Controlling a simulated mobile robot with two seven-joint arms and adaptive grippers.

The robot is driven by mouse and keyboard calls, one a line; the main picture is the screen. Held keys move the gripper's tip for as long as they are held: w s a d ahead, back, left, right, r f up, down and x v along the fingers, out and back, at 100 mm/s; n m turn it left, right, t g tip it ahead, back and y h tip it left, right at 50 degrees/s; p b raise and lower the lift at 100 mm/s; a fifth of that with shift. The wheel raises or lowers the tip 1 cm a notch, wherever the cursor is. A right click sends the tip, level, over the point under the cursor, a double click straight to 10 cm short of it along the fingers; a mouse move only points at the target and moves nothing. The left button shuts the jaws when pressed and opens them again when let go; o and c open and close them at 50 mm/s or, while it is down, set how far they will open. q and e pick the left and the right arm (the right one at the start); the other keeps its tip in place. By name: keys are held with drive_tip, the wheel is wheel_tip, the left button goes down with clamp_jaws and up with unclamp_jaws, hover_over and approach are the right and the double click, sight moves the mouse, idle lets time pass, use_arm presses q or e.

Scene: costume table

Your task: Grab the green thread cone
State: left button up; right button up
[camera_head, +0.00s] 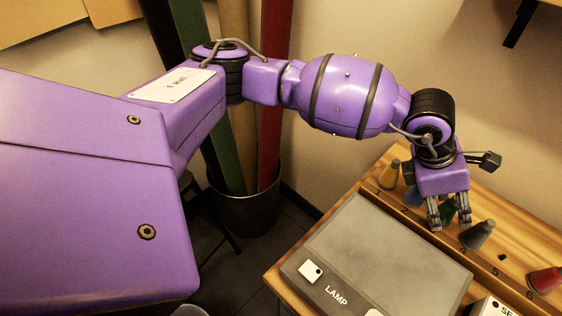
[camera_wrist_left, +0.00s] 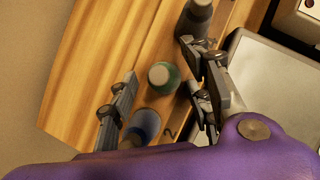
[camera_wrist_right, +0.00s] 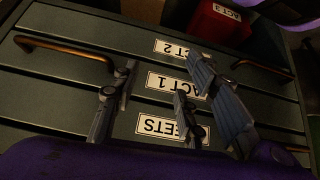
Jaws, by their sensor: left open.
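The green thread cone (camera_head: 447,212) stands on the wooden rack, partly hidden behind the fingers of my left gripper (camera_head: 449,219). In the left wrist view the green cone (camera_wrist_left: 163,75) shows from above, between the spread fingers of my left gripper (camera_wrist_left: 162,98), with gaps on both sides. The left gripper is open and points down at the rack. My right gripper (camera_wrist_right: 158,105) is open and empty, in front of a drawer cabinet; it is not in the head view.
A lamp panel (camera_head: 380,255) lies in front. Drawers with copper handles (camera_wrist_right: 62,48) face my right gripper.

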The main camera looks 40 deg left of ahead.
use_arm(q)
drive_tip(key=shift+r, duration=0.1)
drive_tip(key=c, duration=1)
